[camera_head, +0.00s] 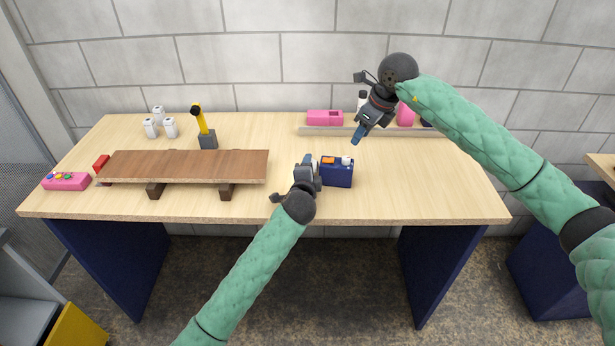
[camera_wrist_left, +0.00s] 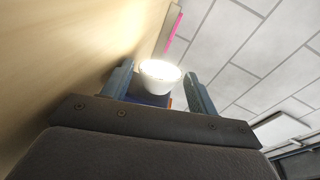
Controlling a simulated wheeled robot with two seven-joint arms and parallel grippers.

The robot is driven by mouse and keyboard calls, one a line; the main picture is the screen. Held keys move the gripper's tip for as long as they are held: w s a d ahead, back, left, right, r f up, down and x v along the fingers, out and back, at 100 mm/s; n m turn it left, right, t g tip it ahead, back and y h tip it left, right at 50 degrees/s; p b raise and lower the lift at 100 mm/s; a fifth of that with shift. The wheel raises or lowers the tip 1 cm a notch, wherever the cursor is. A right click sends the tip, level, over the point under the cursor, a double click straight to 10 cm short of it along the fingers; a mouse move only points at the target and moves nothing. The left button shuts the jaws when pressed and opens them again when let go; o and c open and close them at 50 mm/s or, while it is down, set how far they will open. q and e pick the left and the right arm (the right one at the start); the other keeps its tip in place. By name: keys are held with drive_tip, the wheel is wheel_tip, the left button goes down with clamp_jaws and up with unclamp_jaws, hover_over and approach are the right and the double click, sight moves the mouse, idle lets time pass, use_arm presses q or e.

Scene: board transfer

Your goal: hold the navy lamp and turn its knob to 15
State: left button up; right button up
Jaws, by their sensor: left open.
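The navy lamp (camera_head: 337,178) is a navy box on the table, right of the middle, with an orange part (camera_head: 327,160) and a white part (camera_head: 347,161) on top. I cannot read a setting on its knob. My left gripper (camera_head: 311,160) is at the lamp's left side, open. In the left wrist view, a bright white lamp head (camera_wrist_left: 158,76) and some navy body (camera_wrist_left: 147,98) show between the open fingers (camera_wrist_left: 160,90); I cannot tell whether they touch. My right gripper (camera_head: 357,136) hangs above the table behind the lamp, apart from it; its jaw opening is unclear.
A brown board (camera_head: 190,165) lies on dark supports at left, near a pink box (camera_head: 66,181) and red block (camera_head: 101,163). Behind are a yellow-and-black tool on a grey block (camera_head: 207,140) and white containers (camera_head: 152,128). A grey strip (camera_head: 320,131) and pink box (camera_head: 325,117) stand at back right. The front right is clear.

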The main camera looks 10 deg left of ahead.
use_arm(q)
drive_tip(key=shift+w+f, duration=0.1)
drive_tip(key=shift+w, duration=0.45)
